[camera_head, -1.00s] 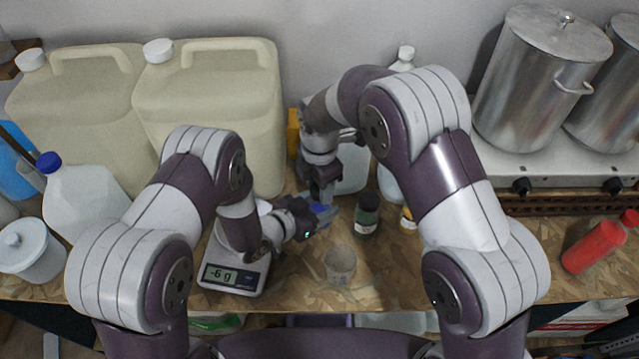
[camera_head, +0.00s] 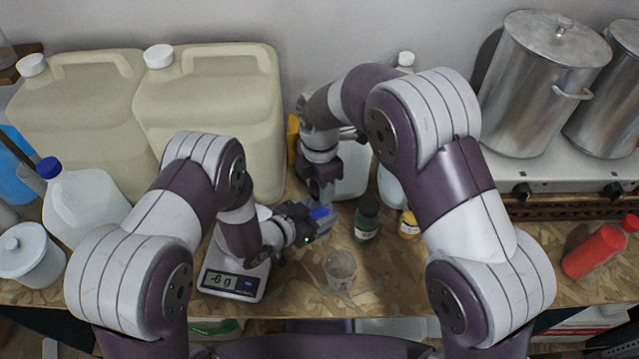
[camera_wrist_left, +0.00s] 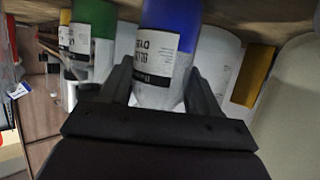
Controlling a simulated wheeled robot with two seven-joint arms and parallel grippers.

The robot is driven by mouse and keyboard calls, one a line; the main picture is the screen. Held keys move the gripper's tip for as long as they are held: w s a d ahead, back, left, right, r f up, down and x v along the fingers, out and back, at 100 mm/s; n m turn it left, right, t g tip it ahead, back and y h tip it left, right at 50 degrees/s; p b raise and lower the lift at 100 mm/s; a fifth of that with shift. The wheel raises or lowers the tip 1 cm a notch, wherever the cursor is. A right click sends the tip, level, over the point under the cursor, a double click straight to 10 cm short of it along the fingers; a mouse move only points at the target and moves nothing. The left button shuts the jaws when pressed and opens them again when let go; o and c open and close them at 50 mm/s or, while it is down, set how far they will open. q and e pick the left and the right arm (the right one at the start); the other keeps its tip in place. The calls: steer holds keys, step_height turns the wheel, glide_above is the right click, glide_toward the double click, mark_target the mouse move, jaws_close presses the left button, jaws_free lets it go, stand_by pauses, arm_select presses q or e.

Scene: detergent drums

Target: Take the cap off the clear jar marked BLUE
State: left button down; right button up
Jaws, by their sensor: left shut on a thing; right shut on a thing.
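The clear jar marked BLUE (camera_wrist_left: 168,45) fills the middle of the left wrist view, with blue contents and a white label that reads upside down. In the head view only its blue part (camera_head: 320,213) shows between my grippers. My left gripper (camera_head: 318,221) is shut on the jar's body, one finger on each side in the left wrist view (camera_wrist_left: 155,85). My right gripper (camera_head: 322,200) points down from above, shut at the jar's top, where the cap is. The cap itself is hidden by the grippers.
A green jar (camera_head: 366,219) and a yellow jar (camera_head: 408,226) stand to the right. An empty clear cup (camera_head: 340,270) stands in front. A scale (camera_head: 234,283) reading -6 g is at left, beneath my left arm. Large cream jugs (camera_head: 210,110) stand behind.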

step_height(320, 180, up, 4)
steer(key=shift+r, duration=0.1)
arm_select(q)
steer(key=shift+c, duration=0.8)
jaws_free()
